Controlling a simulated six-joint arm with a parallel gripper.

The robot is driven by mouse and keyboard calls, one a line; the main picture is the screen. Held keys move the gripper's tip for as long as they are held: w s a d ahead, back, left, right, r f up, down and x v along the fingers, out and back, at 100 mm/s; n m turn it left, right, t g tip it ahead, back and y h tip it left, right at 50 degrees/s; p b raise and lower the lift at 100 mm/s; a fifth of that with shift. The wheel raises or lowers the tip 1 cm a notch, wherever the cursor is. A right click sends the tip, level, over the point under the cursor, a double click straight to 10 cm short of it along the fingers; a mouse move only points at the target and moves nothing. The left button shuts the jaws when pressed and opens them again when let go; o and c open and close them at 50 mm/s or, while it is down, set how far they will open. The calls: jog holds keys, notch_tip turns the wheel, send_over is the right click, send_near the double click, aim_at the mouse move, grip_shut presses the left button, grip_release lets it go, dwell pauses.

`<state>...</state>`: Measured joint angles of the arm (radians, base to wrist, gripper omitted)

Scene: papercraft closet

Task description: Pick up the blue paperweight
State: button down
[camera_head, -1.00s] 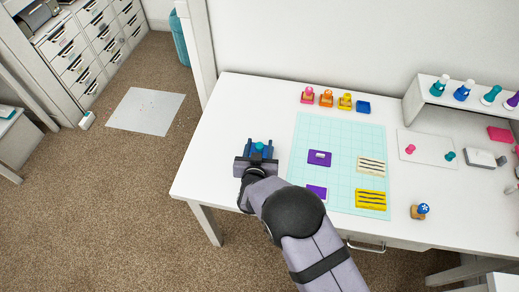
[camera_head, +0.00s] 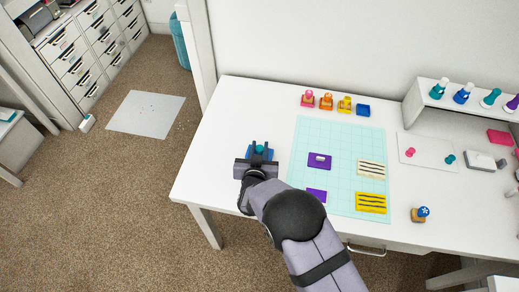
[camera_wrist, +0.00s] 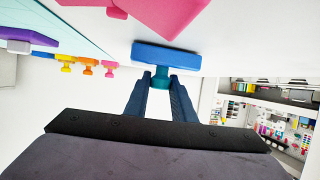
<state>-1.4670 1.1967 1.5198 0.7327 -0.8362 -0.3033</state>
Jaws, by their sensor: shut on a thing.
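The blue paperweight (camera_wrist: 166,56) has a flat blue base and a teal knob (camera_wrist: 160,83). In the wrist view my gripper (camera_wrist: 160,85) is shut on the knob, with one finger on each side. In the head view the blue paperweight (camera_head: 262,150) shows between the fingers of my gripper (camera_head: 260,146), over the left part of the white desk (camera_head: 230,115). My wrist hides part of it there. I cannot tell whether its base touches the desk.
A pink block (camera_wrist: 165,12) shows near the paperweight in the wrist view. A light teal cutting mat (camera_head: 338,135) with purple, cream and yellow pieces lies to the right. Several small coloured blocks (camera_head: 327,102) stand along the back. A white shelf (camera_head: 450,103) stands at right.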

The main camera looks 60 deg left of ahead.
aim_at(260, 148)
jog(key=shift+r+b, duration=0.8)
jog(key=shift+r, duration=4.15)
